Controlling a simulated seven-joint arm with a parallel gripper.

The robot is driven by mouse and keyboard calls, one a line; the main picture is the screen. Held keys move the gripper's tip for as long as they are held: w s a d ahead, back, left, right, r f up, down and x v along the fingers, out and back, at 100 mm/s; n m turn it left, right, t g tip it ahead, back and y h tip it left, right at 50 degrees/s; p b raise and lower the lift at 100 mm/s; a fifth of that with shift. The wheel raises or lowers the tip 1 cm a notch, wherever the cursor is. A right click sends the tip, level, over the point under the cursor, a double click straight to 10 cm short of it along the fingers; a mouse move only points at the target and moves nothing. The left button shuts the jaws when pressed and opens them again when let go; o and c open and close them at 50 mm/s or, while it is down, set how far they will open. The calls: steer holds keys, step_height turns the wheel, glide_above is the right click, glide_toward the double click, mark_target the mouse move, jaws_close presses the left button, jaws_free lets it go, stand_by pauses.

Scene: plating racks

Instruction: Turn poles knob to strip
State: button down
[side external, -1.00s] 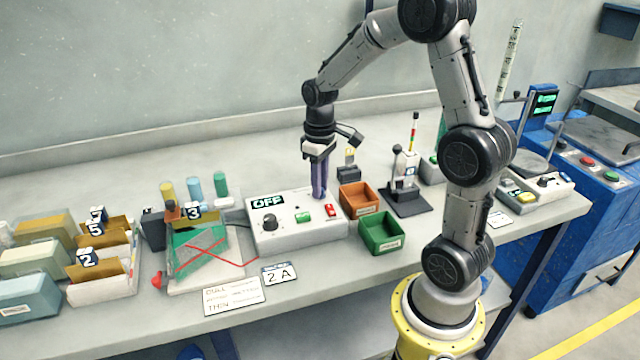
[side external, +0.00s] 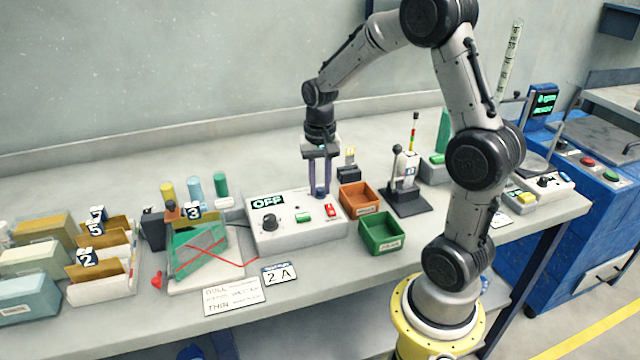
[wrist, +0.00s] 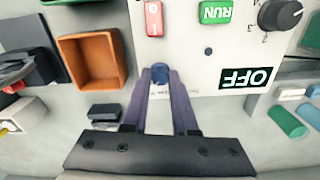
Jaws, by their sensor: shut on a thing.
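The white control box (side external: 280,240) stands on the bench with a display reading OFF (side external: 267,202). A small blue knob (wrist: 161,70) is at the box's back right corner in the wrist view. My gripper (side external: 319,193) points down over that corner, its two purple fingers on either side of the knob. The wrist view shows the fingertips (wrist: 159,72) closed on it. I take this for the poles knob, but the small lettering beside it is partly hidden by the fingers and unreadable.
The box also carries a black dial (side external: 270,222), a green RUN button (side external: 302,217) and a red switch (side external: 331,210). Orange (side external: 360,209) and green (side external: 382,246) bins stand close to its right. A rack with a green plate (side external: 199,249) is to its left.

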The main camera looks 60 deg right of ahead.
mark_target(319, 189)
steer(key=shift+r+m, duration=0.1)
steer(key=shift+m, duration=0.5)
steer(key=c, duration=0.7)
jaws_free()
step_height(319, 189, up, 14)
